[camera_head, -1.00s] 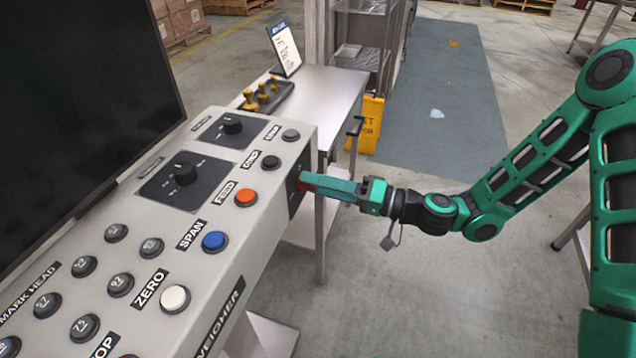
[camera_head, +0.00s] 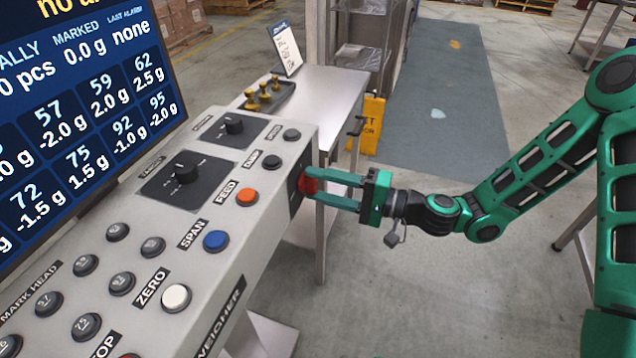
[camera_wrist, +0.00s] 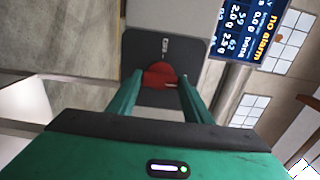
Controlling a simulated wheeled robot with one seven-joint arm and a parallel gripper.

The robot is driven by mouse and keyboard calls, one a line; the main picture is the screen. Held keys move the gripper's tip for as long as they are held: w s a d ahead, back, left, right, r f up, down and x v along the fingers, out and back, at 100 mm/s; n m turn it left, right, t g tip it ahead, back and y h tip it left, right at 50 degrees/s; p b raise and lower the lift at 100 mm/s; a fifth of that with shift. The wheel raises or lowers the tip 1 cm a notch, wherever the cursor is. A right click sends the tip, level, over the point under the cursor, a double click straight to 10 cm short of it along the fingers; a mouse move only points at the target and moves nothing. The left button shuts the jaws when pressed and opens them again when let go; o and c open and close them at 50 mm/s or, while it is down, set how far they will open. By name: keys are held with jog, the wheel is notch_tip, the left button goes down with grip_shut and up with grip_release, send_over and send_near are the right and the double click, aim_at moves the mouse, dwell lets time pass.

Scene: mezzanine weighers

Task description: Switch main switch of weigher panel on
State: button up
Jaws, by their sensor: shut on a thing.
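The weigher panel (camera_head: 215,268) is a grey sloped console with buttons and two black rotary knobs. Its main switch (camera_head: 308,184) is a red handle on a black plate on the panel's right end face. The red handle also shows in the wrist view (camera_wrist: 160,76), between my fingertips, with the black plate (camera_wrist: 190,47) behind it. My gripper (camera_head: 318,186) has its green fingers on either side of the red handle and is shut on it. The panel's screen (camera_head: 85,100) is lit, with number tiles and part of "no alarm". The handle's exact angle is hard to read.
A steel table (camera_head: 325,97) stands behind the panel with a tray of brass weights (camera_head: 262,92) and a sign (camera_head: 286,48). The floor to the right is open.

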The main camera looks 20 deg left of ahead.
jog(key=shift+w+d+f, duration=0.15)
jog(key=shift+f, duration=0.1)
jog(key=o, duration=1.1)
jog(key=shift+c, duration=0.2)
jog(key=shift+r, duration=0.1)
jog(key=d, duration=1)
jog(key=shift+s+d, duration=0.35)
jog(key=shift+s, duration=0.05)
